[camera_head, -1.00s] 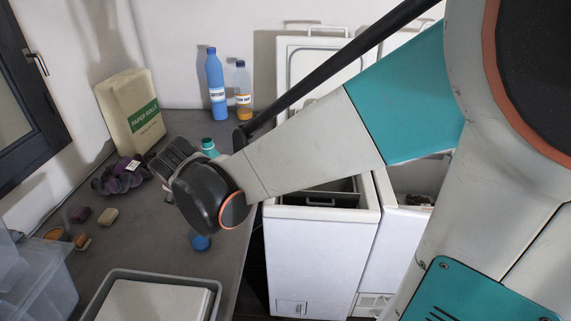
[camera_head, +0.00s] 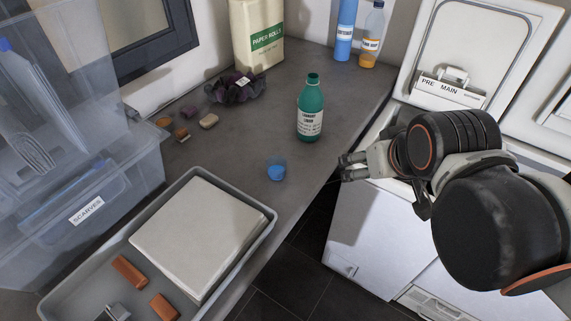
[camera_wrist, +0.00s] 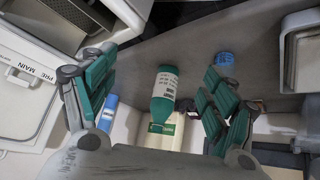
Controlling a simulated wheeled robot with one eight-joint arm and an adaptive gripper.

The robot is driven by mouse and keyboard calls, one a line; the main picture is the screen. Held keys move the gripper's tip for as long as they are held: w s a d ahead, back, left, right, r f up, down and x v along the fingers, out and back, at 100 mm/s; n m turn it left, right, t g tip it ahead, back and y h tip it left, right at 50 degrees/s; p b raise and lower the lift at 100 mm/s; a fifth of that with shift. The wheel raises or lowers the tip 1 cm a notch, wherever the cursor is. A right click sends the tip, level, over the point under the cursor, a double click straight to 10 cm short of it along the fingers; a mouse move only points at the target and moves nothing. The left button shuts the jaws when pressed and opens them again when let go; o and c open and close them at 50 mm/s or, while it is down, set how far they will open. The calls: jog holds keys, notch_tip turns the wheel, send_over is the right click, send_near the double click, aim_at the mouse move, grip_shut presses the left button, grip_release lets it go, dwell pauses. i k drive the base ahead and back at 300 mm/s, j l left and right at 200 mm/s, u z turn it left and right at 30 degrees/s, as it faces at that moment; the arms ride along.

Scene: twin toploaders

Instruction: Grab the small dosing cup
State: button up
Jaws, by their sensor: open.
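The small dosing cup (camera_head: 277,168) is blue and stands on the grey counter, near the front of the green bottle and close to the counter's right edge. My gripper (camera_head: 345,167) is to the right of the cup, around the counter edge on the washer side, apart from the cup, with nothing held. In the wrist view my gripper (camera_wrist: 158,70) shows its two teal-padded fingers spread apart. The cup (camera_wrist: 224,58) appears there beyond the upper end of the right finger, not between the fingers.
A green bottle (camera_head: 311,110) stands behind the cup. A grey tray (camera_head: 262,228) with a white slab lies in front. Soap-like pieces (camera_head: 208,121) and a dark scrunched cloth (camera_head: 236,88) lie behind left. Toploaders (camera_head: 375,225) stand right, one lid (camera_head: 470,50) raised.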

aim_at(276, 165)
jog(key=i+j+u, duration=0.1)
jog(key=j, duration=0.2)
jog(key=j+u, duration=0.1)
jog(key=j, duration=0.2)
jog(key=k+j+u, duration=0.25)
jog(key=k+j, duration=0.3)
